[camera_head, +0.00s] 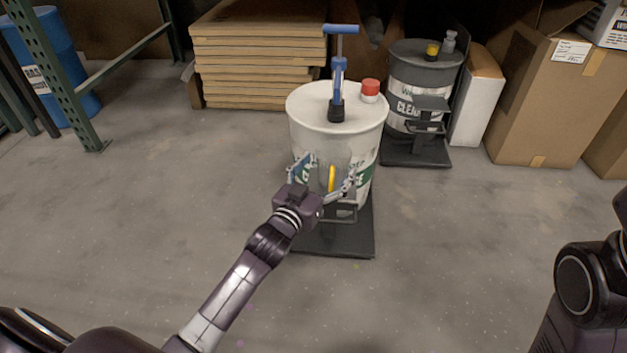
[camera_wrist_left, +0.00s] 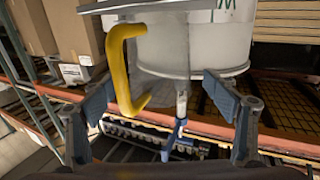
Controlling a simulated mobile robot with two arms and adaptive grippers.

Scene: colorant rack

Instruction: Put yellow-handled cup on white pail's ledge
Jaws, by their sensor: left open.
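The white pail (camera_head: 310,120) stands upright on a dark base plate (camera_head: 335,240), with a blue-handled pump on its lid. The clear cup with a yellow handle (camera_head: 332,179) is upright at the pail's front, over its grey ledge (camera_head: 340,216), and seems to rest on it; its base is partly hidden. My left gripper (camera_head: 322,187) is open around the cup's near side. My right gripper is out of view.
A red cap (camera_head: 370,88) sits on the pail's lid beside the pump (camera_head: 339,80). A grey pail (camera_head: 415,75) with its own ledge stands behind right. Cardboard boxes (camera_head: 545,90) and stacked flat cartons (camera_head: 255,60) line the back. The floor in front is clear.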

